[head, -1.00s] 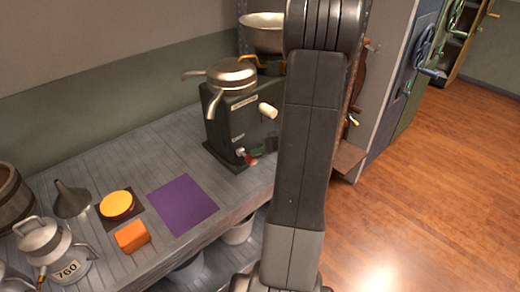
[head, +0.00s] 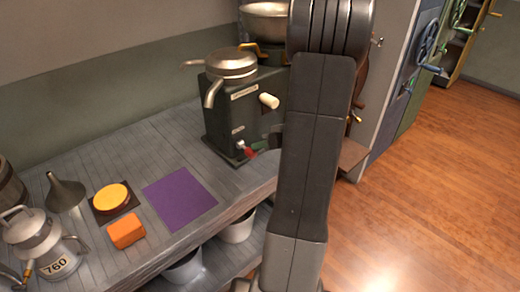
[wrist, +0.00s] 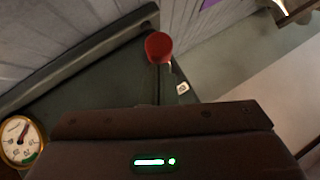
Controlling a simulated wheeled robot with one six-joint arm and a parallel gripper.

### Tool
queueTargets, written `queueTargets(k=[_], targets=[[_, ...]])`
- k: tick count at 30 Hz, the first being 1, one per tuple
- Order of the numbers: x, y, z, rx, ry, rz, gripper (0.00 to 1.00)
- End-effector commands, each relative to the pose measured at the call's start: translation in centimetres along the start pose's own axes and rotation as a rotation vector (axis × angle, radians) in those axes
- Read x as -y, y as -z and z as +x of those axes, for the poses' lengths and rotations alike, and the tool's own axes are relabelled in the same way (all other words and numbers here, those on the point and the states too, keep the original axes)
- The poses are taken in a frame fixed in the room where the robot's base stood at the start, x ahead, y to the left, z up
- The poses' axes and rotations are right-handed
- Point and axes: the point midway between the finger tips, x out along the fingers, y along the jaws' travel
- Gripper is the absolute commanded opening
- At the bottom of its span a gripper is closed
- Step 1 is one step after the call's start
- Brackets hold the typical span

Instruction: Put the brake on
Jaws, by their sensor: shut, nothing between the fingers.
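A dark green machine (head: 222,118) with a metal bowl and spouts on top stands on the grey plank counter. A short lever with a red knob (head: 249,153) sticks out low on its front; I take this for the brake. In the wrist view the red knob (wrist: 159,46) stands just beyond my gripper (wrist: 162,108), on a thin dark stem with a small pale label beside it. My gripper is shut and empty, with a visible gap to the knob.
A round gauge (wrist: 21,141) shows at the wrist view's lower left. A purple mat (head: 180,199), an orange block (head: 127,231) and a milk can (head: 36,240) occupy the counter's left. Floor is clear at right.

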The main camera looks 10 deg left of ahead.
Motion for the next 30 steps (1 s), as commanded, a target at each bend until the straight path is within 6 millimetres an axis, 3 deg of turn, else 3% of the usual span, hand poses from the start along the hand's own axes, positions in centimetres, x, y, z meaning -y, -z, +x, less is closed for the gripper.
queueTargets(k=[9,30], targets=[[-0.9,-1.5,0.7,-0.089,0.029,-0.034,0.0],[-1.5,-2.9,1.3,-0.309,0.11,-0.113,0.0]])
